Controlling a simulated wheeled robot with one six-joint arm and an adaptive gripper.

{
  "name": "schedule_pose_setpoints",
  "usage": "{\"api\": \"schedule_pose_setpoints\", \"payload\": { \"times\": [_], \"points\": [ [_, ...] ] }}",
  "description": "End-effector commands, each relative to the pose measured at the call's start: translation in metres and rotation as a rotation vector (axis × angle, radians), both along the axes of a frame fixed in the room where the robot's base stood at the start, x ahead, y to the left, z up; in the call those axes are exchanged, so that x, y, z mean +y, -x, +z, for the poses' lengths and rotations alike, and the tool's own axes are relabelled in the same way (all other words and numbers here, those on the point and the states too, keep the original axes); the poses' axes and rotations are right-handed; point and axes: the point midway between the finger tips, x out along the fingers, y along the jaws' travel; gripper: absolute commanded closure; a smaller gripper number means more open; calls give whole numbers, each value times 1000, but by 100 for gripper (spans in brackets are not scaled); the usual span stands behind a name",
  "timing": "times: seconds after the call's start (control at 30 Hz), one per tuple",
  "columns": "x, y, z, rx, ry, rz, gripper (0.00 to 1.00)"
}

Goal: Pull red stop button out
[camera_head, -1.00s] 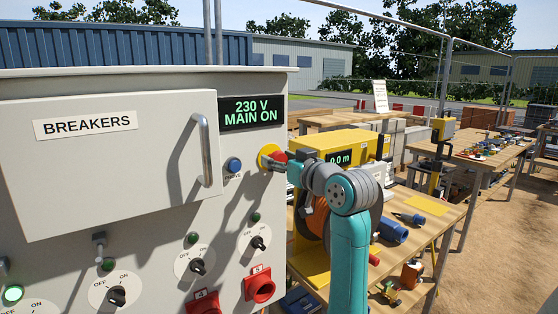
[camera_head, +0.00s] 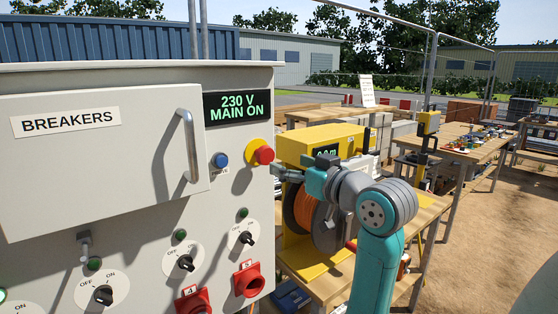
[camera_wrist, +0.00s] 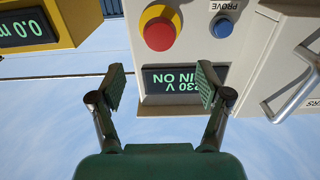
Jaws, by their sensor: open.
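The red stop button (camera_head: 264,155) sits on a yellow round backing (camera_head: 250,146) on the panel's front, near its right edge and below the display. In the wrist view the red button (camera_wrist: 159,34) shows upside down, beyond the fingertips. My gripper (camera_head: 276,172) is to the right of and slightly below the button in the head view, apart from it. In the wrist view my gripper (camera_wrist: 160,78) has its two fingers spread wide with nothing between them but the panel's display behind.
A blue button (camera_head: 220,160) is left of the red one. A breaker door with a metal handle (camera_head: 189,145) is further left. The display (camera_head: 237,107) reads "230 V MAIN ON". Rotary switches (camera_head: 186,263) and red sockets (camera_head: 248,281) are below. A yellow box (camera_head: 318,140) stands behind on a table.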

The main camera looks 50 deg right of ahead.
Motion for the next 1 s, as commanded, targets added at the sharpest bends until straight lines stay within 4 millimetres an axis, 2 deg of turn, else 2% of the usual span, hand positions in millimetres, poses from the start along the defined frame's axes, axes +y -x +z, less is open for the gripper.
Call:
{"api": "schedule_pose_setpoints", "payload": {
  "times": [0.1, 0.3, 0.87, 1.0],
  "points": [
    [3, 13, 0, 0, -1, -2, 23],
    [6, 21, 0, 0, -1, -1, 23],
    [6, 21, 0, 0, -1, 0, 23],
    [9, 16, -10, -2, -18, 6, 23]
  ]
}}
